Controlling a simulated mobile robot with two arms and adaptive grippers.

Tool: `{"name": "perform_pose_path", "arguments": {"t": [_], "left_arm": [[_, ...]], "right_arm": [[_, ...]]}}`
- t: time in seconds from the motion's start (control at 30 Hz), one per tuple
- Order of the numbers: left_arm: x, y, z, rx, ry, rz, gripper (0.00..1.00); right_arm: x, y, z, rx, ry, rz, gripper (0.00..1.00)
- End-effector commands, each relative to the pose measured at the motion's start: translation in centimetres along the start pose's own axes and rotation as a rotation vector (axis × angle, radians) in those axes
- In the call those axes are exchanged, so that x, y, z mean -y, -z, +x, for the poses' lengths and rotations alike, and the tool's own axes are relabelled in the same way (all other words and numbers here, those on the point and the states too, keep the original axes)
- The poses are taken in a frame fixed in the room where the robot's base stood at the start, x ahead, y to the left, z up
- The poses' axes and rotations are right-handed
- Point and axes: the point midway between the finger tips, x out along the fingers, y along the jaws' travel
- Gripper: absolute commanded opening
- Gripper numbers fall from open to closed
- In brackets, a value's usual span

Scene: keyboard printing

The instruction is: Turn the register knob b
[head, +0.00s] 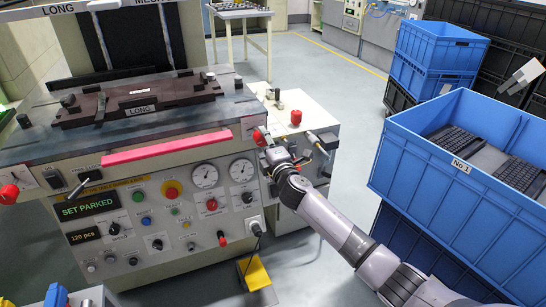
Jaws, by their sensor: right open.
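The printing machine (130,215) stands at the left, with a front panel of knobs, buttons and dials. My right gripper (266,141) is at the right end of the machine's front edge. It is open, its fingers around or right beside a small dark knob there with a red part; I cannot tell whether they touch it. The gripper hides part of this knob, and the small label (250,124) by it is too small to read. A similar black knob (53,178) is at the left end of the edge. My left gripper is not in view.
A pink-red bar (166,147) runs along the machine's front edge. A side unit (318,120) with a red knob (296,117) stands close to my right gripper. Blue crates (440,190) stand at the right. A yellow pedal (255,275) is on the floor. Grey floor lies open behind.

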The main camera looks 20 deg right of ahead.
Motion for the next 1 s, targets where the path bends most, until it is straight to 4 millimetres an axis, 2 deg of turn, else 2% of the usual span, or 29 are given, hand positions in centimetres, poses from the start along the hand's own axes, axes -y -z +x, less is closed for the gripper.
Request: {"name": "perform_pose_path", "arguments": {"t": [0.3,0.5,0.7,1.0], "left_arm": [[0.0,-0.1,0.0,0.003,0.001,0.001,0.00],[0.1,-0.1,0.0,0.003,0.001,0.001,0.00],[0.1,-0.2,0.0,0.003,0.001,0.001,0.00],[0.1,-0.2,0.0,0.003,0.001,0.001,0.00]], "right_arm": [[0.1,0.0,-5.7,-0.001,0.001,0.000,0.55],[0.1,0.0,-8.3,-0.002,0.002,-0.001,0.55],[0.0,0.0,-9.4,-0.001,0.001,0.000,0.55],[0.0,0.0,-9.4,-0.001,0.001,0.000,0.55]]}}
